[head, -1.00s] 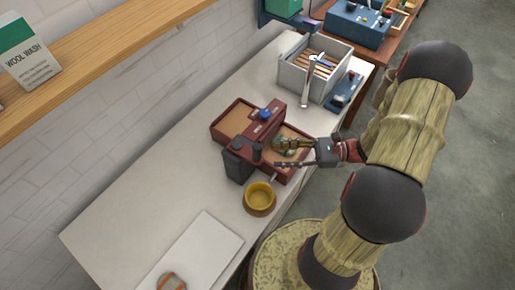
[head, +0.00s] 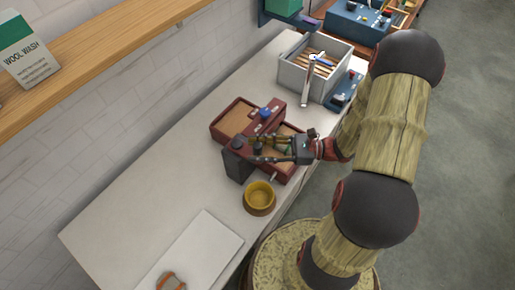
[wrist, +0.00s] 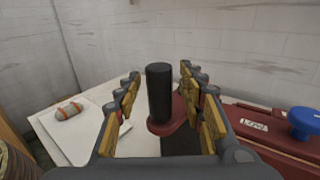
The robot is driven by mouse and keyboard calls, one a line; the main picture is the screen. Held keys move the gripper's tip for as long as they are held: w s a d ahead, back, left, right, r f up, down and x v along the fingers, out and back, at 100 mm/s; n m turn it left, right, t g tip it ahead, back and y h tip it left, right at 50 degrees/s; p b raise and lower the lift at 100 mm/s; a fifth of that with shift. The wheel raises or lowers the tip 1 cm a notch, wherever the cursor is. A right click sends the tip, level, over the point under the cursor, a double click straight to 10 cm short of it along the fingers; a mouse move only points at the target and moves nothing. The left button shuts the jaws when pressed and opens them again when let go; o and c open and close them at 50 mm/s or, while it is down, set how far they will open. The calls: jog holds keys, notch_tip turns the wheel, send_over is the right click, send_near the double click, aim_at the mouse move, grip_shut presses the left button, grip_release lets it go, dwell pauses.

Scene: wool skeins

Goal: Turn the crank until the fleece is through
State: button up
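The dark red machine (head: 240,118) with its black side housing (head: 236,165) stands on the white table. In the wrist view its upright black crank handle (wrist: 159,92) rises from a dark red crank arm (wrist: 167,127). My gripper (head: 257,150) is open, with its fingers to either side of the handle and a visible gap on both sides. In the head view the fingers partly cover the handle and the machine's front tray. A blue knob (head: 265,113) sits on top of the machine; it also shows in the wrist view (wrist: 305,123). I cannot make out the fleece.
A yellow bowl (head: 259,209) stands close in front of the machine. An orange-and-grey roll (head: 171,282) lies on a white board (head: 205,245). A grey crate (head: 299,80) with sticks stands behind, right. The table's left part is clear.

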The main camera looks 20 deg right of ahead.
jog(key=shift+c, duration=0.4)
grip_shut()
dwell(0.5)
